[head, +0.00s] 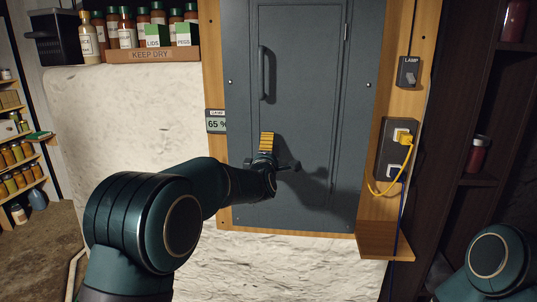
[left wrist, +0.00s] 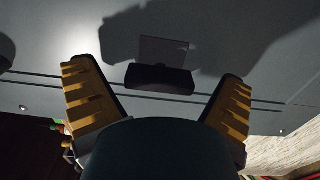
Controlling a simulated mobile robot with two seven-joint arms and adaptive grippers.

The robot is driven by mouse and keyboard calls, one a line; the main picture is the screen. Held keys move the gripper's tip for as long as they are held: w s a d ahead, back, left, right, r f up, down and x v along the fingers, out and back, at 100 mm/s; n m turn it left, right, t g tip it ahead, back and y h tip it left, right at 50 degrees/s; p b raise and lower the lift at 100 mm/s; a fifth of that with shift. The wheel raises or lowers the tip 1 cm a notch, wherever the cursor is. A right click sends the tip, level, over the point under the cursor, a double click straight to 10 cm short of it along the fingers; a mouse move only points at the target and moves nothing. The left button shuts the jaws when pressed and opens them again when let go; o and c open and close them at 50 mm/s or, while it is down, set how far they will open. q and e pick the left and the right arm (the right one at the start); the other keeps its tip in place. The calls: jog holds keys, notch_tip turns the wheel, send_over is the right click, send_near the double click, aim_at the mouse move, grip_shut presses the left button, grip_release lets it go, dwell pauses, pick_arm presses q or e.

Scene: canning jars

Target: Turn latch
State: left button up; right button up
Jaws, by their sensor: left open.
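A dark rectangular latch piece (left wrist: 160,82) sits on a lighter plate on the grey cabinet door (head: 300,110). In the left wrist view it lies between the two yellow ribbed fingers of my left gripper (left wrist: 156,72), which are spread wide with visible gaps on both sides. In the head view my left gripper (head: 267,142) is in front of the lower left part of the door and largely covers the latch there. Whether the fingers are level with the latch in depth is unclear. A vertical bar handle (head: 264,73) is higher on the door. My right gripper is out of view.
A wooden frame surrounds the door, with a small display reading 65 % (head: 216,121) at left. At right are a lamp switch (head: 409,72) and an outlet (head: 396,150) with a yellow plug and cord. A KEEP DRY rack (head: 152,55) holds bottles at upper left.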

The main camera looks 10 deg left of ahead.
pick_arm(q)
jog(key=shift+w, duration=0.15)
jog(key=shift+c, duration=0.2)
jog(key=c, duration=1.2)
jog(key=shift+m, duration=0.4)
jog(key=m, duration=0.2)
jog(key=shift+m+b, duration=0.3)
jog(key=shift+m, duration=0.1)
jog(key=m, duration=0.4)
jog(key=shift+m, duration=0.3)
jog(key=m, duration=0.4)
jog(key=shift+p, duration=0.4)
jog(key=m, duration=0.5)
jog(key=shift+m+p, duration=0.4)
